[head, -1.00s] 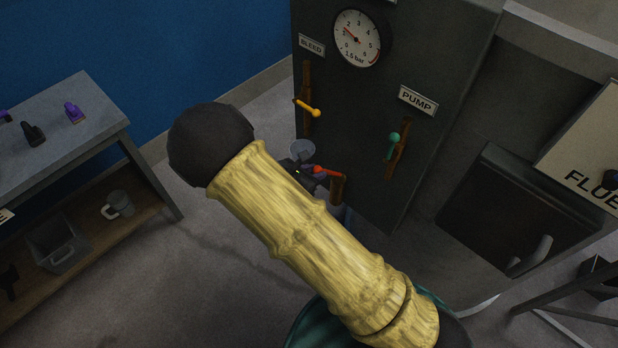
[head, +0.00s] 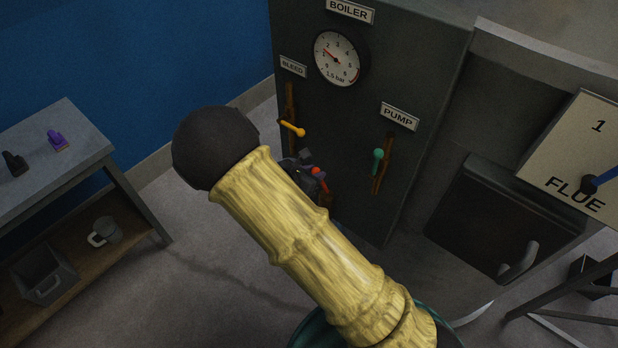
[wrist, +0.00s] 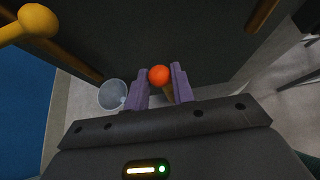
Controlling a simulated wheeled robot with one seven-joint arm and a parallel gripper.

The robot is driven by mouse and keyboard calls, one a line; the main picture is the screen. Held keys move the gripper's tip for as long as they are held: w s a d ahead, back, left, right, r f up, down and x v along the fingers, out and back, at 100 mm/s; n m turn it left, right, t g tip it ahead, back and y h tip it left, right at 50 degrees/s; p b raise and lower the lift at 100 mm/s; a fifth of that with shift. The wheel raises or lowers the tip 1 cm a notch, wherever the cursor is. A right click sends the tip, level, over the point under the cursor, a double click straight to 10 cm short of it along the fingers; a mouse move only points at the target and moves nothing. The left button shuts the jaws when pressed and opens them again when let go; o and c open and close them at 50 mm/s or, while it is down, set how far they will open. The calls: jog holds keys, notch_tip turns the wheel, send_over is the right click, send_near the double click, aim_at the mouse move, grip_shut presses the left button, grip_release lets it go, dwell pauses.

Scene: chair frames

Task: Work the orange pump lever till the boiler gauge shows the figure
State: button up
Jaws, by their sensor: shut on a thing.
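The orange lever's round knob (head: 315,171) is low on the dark boiler cabinet, its stem sloping down to the right. My gripper (wrist: 158,86) has its purple fingers on either side of this knob in the wrist view and is shut on it. In the head view my arm partly hides the gripper and the lever's lower part. The boiler gauge (head: 341,58) is a white dial reading "1.5 bar" below; its red needle points up-left, between about 1 and 2. The PUMP label (head: 399,116) sits above a green-knobbed lever (head: 378,160), not directly above the orange one.
A yellow lever (head: 292,129) under the BLEED label is left of the orange one. A grey bench (head: 60,150) stands at left. A FLUE panel (head: 560,150) and a dark box-like door (head: 500,220) are at right. A round pale object (wrist: 112,95) lies beyond my fingers.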

jog(key=shift+w+d+r, duration=0.25)
jog(key=shift+w+d, duration=0.15)
jog(key=shift+w, duration=0.15)
jog(key=shift+w+d+r, duration=0.2)
jog(key=shift+w+d, duration=0.15)
jog(key=shift+w, duration=0.15)
jog(key=o, duration=0.9)
jog(key=shift+c, duration=0.2)
jog(key=shift+s+a, duration=0.1)
jog(key=shift+s, duration=0.05)
jog(key=b+v, duration=0.2)
jog(key=v, duration=1.5)
jog(key=shift+r, duration=0.2)
